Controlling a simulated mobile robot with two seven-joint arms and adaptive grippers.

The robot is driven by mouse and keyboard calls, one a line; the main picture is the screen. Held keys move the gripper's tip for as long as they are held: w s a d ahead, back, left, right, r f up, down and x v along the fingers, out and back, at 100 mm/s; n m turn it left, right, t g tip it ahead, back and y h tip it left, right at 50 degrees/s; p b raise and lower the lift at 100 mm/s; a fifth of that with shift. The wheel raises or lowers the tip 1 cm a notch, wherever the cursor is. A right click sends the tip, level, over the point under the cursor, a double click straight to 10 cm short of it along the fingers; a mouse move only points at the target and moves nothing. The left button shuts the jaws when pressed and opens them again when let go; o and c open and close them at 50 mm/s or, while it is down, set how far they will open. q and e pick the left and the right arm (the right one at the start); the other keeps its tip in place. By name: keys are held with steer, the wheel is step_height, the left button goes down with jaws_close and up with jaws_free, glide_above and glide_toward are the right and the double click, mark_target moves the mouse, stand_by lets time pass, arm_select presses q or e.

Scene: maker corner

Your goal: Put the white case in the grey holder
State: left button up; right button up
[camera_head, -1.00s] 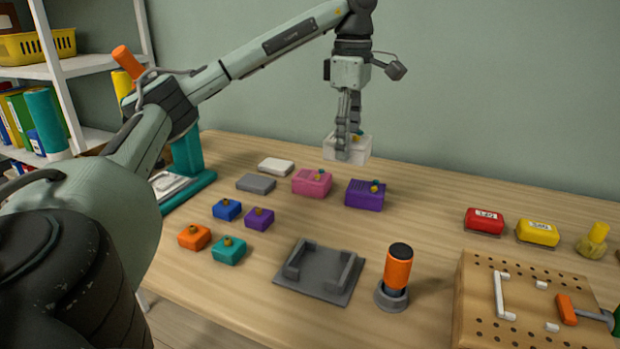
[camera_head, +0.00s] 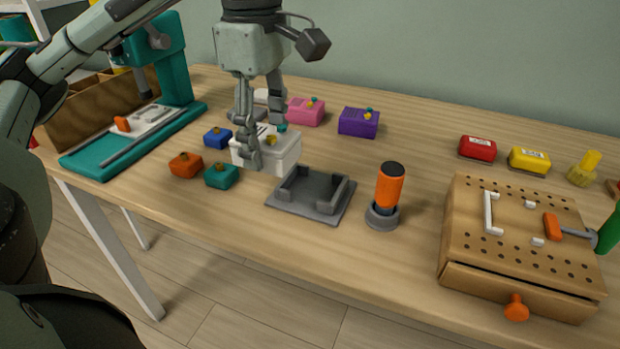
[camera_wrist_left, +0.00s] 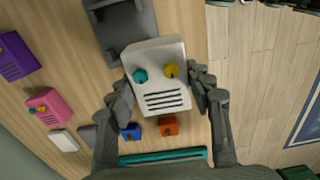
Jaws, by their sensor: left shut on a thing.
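The white case (camera_head: 283,153) is a small box; in the left wrist view the case (camera_wrist_left: 160,96) shows a teal knob, a yellow knob and dark slots. My left gripper (camera_head: 264,150) is shut on it, one finger on each side, and it also shows in the left wrist view (camera_wrist_left: 160,100). The grey holder (camera_head: 312,194) is a flat plate with raised side brackets, lying on the table just right of and nearer than the case. It is empty; part of it shows beyond the case in the left wrist view (camera_wrist_left: 122,30). My right gripper is not in view.
An orange cylinder (camera_head: 390,185) stands in a grey ring right of the holder. Orange (camera_head: 185,165), teal (camera_head: 221,176) and blue (camera_head: 217,138) blocks lie left of the case. Pink (camera_head: 306,111) and purple (camera_head: 358,122) boxes are behind. A pegboard box (camera_head: 470,225) is at right.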

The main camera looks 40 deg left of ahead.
arm_select(q)
glide_above(312, 192)
step_height(312, 192, down, 4)
steer(key=shift+f, duration=0.1)
steer(key=shift+w+f, duration=0.1)
steer(key=shift+f, duration=1.9)
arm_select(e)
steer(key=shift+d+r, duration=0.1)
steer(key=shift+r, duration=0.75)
arm_select(q)
steer(key=shift+f+b, duration=0.1)
steer(key=shift+b, duration=0.25)
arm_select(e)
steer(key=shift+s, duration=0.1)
arm_select(q)
steer(key=shift+f, duration=0.1)
steer(key=o, duration=1.2)
steer(key=shift+o, duration=0.2)
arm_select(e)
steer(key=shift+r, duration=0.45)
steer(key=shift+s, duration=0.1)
